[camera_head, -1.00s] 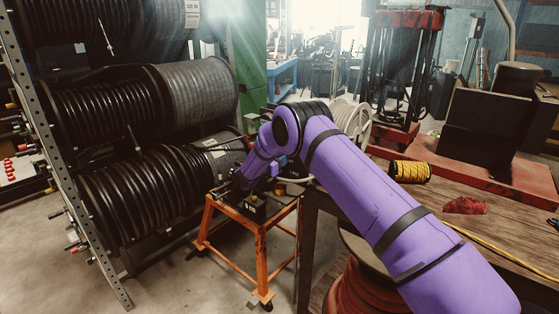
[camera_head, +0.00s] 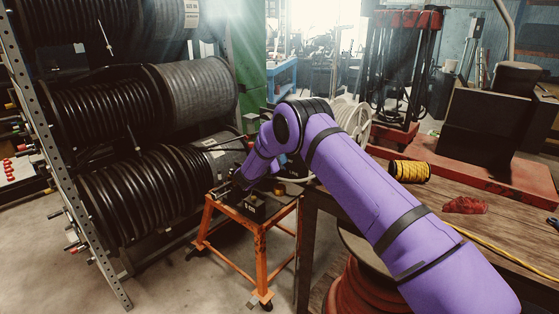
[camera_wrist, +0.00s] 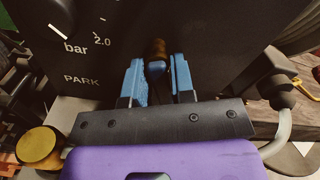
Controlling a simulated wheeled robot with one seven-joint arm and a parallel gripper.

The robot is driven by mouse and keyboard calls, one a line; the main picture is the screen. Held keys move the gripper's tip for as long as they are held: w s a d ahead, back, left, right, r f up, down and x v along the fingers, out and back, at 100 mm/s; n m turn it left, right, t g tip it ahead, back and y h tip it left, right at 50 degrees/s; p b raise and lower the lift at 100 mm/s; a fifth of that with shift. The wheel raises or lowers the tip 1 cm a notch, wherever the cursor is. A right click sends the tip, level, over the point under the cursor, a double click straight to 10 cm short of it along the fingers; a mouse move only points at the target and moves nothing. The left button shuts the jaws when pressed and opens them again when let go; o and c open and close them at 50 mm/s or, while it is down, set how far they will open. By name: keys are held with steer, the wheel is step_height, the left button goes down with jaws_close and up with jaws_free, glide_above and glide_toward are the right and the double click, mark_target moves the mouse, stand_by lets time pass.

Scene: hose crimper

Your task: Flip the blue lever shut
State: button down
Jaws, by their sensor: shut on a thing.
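The blue lever (camera_wrist: 157,68) shows in the wrist view between my finger pads, with a brass-brown part behind it, against a black housing (camera_wrist: 215,45). The housing carries a dial marked "bar" and the word "PARK". My gripper (camera_wrist: 159,80) has blue fingers and is closed on the lever, one finger on each side. The lever's pivot and exact angle are hard to make out. In the head view, my purple arm reaches down to the black machine (camera_head: 252,208) on an orange stand, and hides the lever.
The orange stand (camera_head: 262,240) has open floor in front. Large hose reels (camera_head: 150,190) fill the rack at left. A wooden bench (camera_head: 480,225) with a yellow spool (camera_head: 410,171) and red rag (camera_head: 465,205) lies at right. A yellow knob (camera_wrist: 38,145) is at lower left in the wrist view.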

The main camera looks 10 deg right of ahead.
steer(key=n, duration=0.6)
steer(key=shift+s+d+r, duration=0.1)
steer(key=shift+s+r, duration=0.1)
steer(key=shift+r, duration=0.05)
steer(key=n, duration=0.6)
steer(key=shift+s+r+n, duration=0.1)
steer(key=shift+r+n, duration=0.15)
steer(key=shift+n, duration=0.15)
steer(key=c, duration=1.1)
jaws_free()
steer(key=v, duration=1)
steer(key=shift+s+a, duration=0.2)
steer(key=shift+a, duration=0.1)
